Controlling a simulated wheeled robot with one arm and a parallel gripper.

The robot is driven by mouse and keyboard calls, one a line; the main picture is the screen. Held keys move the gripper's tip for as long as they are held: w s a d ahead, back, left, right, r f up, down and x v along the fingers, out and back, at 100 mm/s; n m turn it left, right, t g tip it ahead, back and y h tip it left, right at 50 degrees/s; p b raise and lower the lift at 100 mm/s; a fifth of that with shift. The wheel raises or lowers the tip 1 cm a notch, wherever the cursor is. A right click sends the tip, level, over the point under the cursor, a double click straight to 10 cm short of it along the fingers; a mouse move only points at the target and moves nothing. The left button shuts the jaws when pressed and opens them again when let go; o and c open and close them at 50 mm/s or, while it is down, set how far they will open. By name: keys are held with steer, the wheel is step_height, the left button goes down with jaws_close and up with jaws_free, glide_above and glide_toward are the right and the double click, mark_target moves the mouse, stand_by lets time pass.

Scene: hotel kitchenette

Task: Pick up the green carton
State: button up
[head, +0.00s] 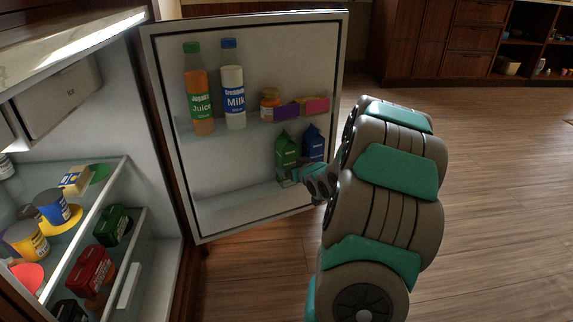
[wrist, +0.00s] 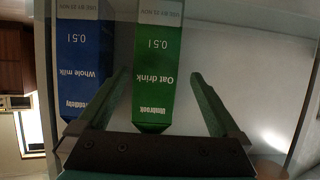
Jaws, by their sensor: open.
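The green carton (head: 287,153) stands on the lower door shelf of the open fridge, left of a blue carton (head: 313,142). In the wrist view the picture is upside down. There the green carton (wrist: 157,70), labelled "Oat drink", lies between the two fingers of my gripper (wrist: 160,85). The fingers are open, with visible gaps on both sides of the carton. The blue carton (wrist: 84,60), labelled "Whole milk", is just outside the left finger. In the head view my gripper (head: 297,174) is at the cartons, partly hidden by my arm.
The upper door shelf holds a juice bottle (head: 198,90), a milk bottle (head: 233,85), a jar (head: 270,104) and small boxes (head: 316,105). The fridge interior at left has shelves with cans and boxes (head: 90,270). The lower door shelf (head: 235,200) is bare left of the green carton.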

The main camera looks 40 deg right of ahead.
mark_target(290, 166)
steer(key=shift+d+b+x, duration=0.1)
steer(key=shift+b+x, duration=0.1)
steer(key=shift+x, duration=1.15)
steer(key=shift+d+b+x, duration=0.15)
steer(key=shift+b+x, duration=0.05)
steer(key=shift+x, duration=1.2)
steer(key=shift+s+f, duration=0.1)
steer(key=shift+s, duration=0.1)
jaws_close()
